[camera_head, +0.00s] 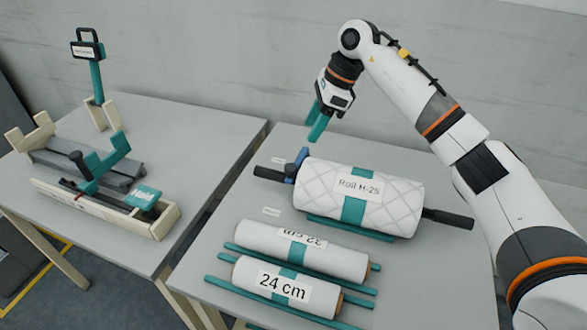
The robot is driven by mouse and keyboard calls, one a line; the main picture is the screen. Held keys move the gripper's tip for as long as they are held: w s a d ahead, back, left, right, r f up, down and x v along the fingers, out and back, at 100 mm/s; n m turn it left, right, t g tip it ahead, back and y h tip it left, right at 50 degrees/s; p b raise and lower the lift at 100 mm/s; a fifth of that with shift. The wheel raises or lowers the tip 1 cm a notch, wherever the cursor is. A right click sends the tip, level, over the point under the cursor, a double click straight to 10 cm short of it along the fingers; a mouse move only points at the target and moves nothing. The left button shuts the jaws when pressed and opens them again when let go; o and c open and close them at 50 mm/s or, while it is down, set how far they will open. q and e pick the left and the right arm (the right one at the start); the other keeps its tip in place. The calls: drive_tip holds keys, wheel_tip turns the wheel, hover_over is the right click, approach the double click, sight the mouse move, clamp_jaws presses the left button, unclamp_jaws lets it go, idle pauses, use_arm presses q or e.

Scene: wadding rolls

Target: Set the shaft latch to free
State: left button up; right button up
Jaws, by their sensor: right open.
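The shaft latch seems to be the small blue piece (302,156) at the left end of the shaft (445,217). The dark shaft runs through the quilted white roll marked "Roll H-25" (394,200). The blue piece stands up beside the roll's left end; its exact setting is too small to tell. My right gripper (315,124) is open and empty, with teal fingers pointing down. It is above and behind the blue piece, apart from it. My left gripper is out of view.
Two smaller rolls, "32 cm" (343,262) and "24 cm" (245,272), lie in front on teal rails. Small labels (271,211) lie on the right table (225,240). The left table (205,140) carries a cutting fixture (163,222) and a teal post (96,82).

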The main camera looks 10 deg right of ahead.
sight(292, 166)
drive_tip(key=p+x, duration=0.1)
drive_tip(key=x, duration=0.9)
drive_tip(key=shift+a+f, duration=0.2)
drive_tip(key=shift+f, duration=0.05)
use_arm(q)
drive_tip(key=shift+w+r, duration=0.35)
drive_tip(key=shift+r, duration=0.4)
use_arm(e)
drive_tip(key=shift+a+f, duration=0.15)
drive_tip(key=shift+f, duration=0.45)
clamp_jaws()
